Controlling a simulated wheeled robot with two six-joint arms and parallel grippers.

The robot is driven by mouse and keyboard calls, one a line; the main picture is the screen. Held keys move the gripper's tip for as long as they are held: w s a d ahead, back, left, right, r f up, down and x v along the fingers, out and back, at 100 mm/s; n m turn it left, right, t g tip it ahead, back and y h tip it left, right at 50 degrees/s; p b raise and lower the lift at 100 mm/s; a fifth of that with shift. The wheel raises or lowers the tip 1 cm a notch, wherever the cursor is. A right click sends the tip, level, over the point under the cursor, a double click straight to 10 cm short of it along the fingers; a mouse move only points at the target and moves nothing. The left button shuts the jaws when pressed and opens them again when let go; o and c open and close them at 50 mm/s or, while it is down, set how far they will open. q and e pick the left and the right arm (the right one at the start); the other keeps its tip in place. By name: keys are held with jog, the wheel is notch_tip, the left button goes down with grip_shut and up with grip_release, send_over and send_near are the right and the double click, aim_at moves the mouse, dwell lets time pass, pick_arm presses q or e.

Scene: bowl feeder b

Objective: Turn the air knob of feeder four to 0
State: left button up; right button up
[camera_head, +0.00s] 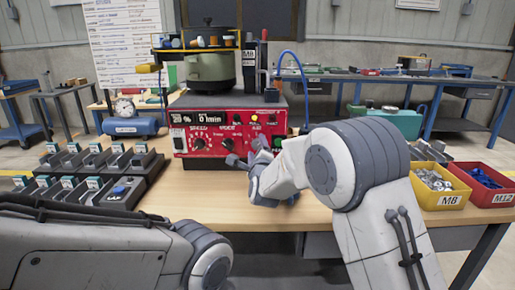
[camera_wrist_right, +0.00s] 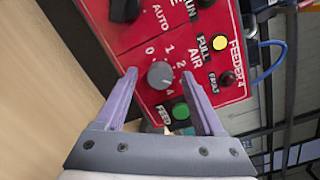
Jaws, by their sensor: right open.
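The red control panel (camera_head: 222,112) of the feeder stands at the back middle of the table; its label reads FEEDER 4 in the right wrist view (camera_wrist_right: 237,65). The grey air knob (camera_wrist_right: 160,75) sits by the word AIR, with a printed scale from 0 to 4 around it. I cannot tell where its pointer stands. My right gripper (camera_head: 249,158) is at the panel's lower right. In the wrist view it is open (camera_wrist_right: 162,84), one finger on each side of the knob, with gaps showing. My left gripper is out of view; only my left arm shows.
A green bowl (camera_head: 210,70) tops the feeder. Black trays (camera_head: 128,188) stand left; yellow (camera_head: 440,199) and red (camera_head: 495,193) bins stand right. Bare table lies in front.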

jog(key=shift+w, duration=0.25)
grip_shut()
